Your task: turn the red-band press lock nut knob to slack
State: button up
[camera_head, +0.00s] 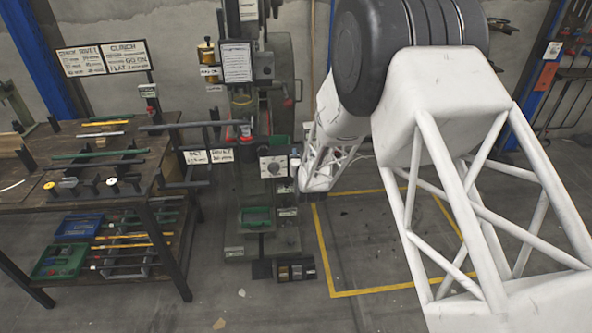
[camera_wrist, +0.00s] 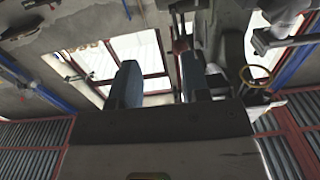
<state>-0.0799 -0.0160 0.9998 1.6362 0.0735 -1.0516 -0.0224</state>
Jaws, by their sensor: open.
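The press (camera_head: 242,90) stands in the middle of the head view, a tall dark grey-green column with labels and small red parts at mid height. A pale box with a round dark knob (camera_head: 273,168) is on its front; I cannot tell whether this is the lock nut knob. My forearm comes down just right of this box, and my gripper there is too small to make out. In the wrist view my gripper (camera_wrist: 160,82) has two dark blue-grey fingers spread apart with nothing between them. A dark reddish upright part (camera_wrist: 181,38) shows beyond the fingers.
A workbench (camera_head: 100,180) with tools, bars and dial gauges stands left of the press. A yellow ring (camera_wrist: 257,76) shows in the wrist view.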

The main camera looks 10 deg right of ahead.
notch_tip(320, 180, down, 14)
jog(key=s+a+t, duration=0.1)
jog(key=s+t, duration=0.1)
jog(key=t, duration=0.2)
jog(key=shift+s+a+f+t, duration=0.15)
jog(key=shift+s+t, duration=0.1)
jog(key=shift+t, duration=0.05)
jog(key=x, duration=0.8)
jog(key=shift+s, duration=0.1)
grip_shut()
